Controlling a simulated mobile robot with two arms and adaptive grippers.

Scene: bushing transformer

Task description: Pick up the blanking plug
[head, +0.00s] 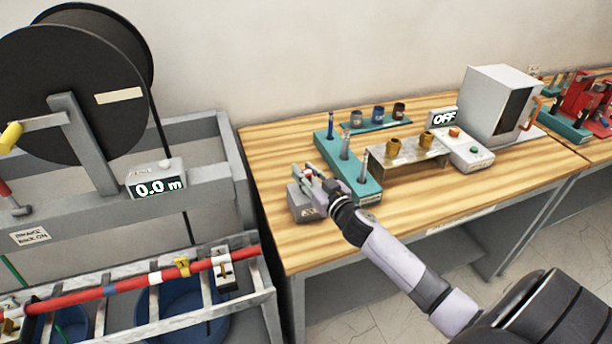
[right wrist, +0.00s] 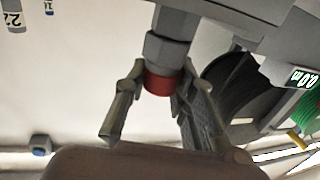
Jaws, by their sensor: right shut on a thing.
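The blanking plug (right wrist: 170,45) shows in the right wrist view as a grey hexagonal piece with a red band at its end. My right gripper (right wrist: 160,78) is shut on it, with one finger on each side of the red band. The plug's far end runs up toward a grey surface at the top of that view; I cannot tell whether they touch. In the head view my right gripper (head: 312,175) is at a small grey box (head: 302,204) near the left edge of the wooden table, and the plug is too small to make out. My left gripper is not in view.
A teal rack (head: 368,190) with upright tools stands close right of the gripper. Behind it are a metal stand (head: 408,152) with brass cups, a teal tray (head: 375,125), a switch box reading OFF (head: 468,152) and a white oven (head: 492,103). A cable reel (head: 60,90) is at left.

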